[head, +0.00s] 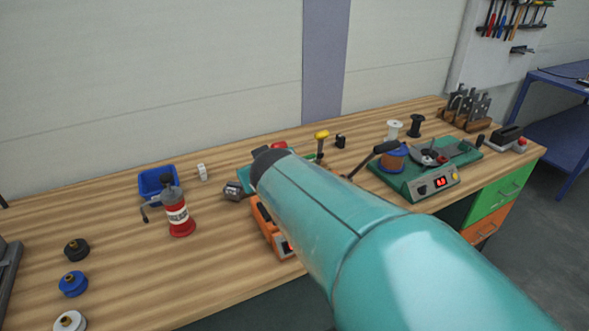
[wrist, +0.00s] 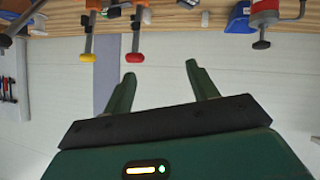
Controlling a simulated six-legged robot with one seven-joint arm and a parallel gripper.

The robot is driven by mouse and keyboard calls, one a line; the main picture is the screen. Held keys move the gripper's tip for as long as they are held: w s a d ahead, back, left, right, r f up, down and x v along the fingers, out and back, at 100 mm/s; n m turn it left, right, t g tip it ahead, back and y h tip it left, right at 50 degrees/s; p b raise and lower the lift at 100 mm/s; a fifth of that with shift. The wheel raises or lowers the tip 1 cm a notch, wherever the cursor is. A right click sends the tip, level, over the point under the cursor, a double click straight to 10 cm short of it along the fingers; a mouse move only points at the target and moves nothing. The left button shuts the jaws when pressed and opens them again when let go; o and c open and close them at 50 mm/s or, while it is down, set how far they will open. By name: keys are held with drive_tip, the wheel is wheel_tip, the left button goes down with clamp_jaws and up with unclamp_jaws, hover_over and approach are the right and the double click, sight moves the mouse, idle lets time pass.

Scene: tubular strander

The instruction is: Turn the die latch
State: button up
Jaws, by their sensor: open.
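My gripper (wrist: 161,72) is open and empty in the wrist view, its two green fingers apart against the pale wall. The wrist picture is upside down. A yellow-knobbed lever (wrist: 87,58) and a red-knobbed lever (wrist: 135,57) stand beside the fingers in that view, with no contact visible. In the head view the yellow knob (head: 321,135) and the red knob (head: 279,145) show behind my teal arm. An orange machine base (head: 268,226) lies partly hidden under the arm. I cannot tell which part is the die latch.
The wooden bench (head: 120,222) holds a red hand-cranked canister (head: 178,215), a blue bin (head: 154,183) and several round caps on the left. A green machine (head: 403,182) with a copper spool stands to the right. Free bench lies at front left.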

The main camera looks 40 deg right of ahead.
drive_tip(key=w+d+f+n+t, duration=0.1)
drive_tip(key=d+f+t, duration=0.15)
drive_tip(key=d, duration=1.25)
drive_tip(key=s+d+f+n+t+y, duration=0.1)
drive_tip(key=s+d+f+y, duration=0.35)
drive_tip(key=s+f, duration=0.25)
drive_tip(key=shift+y, duration=0.45)
drive_tip(key=x, duration=1.4)
drive_tip(key=shift+a, duration=0.35)
drive_tip(key=shift+c, duration=0.5)
drive_tip(key=c, duration=0.9)
drive_tip(key=shift+o, duration=0.2)
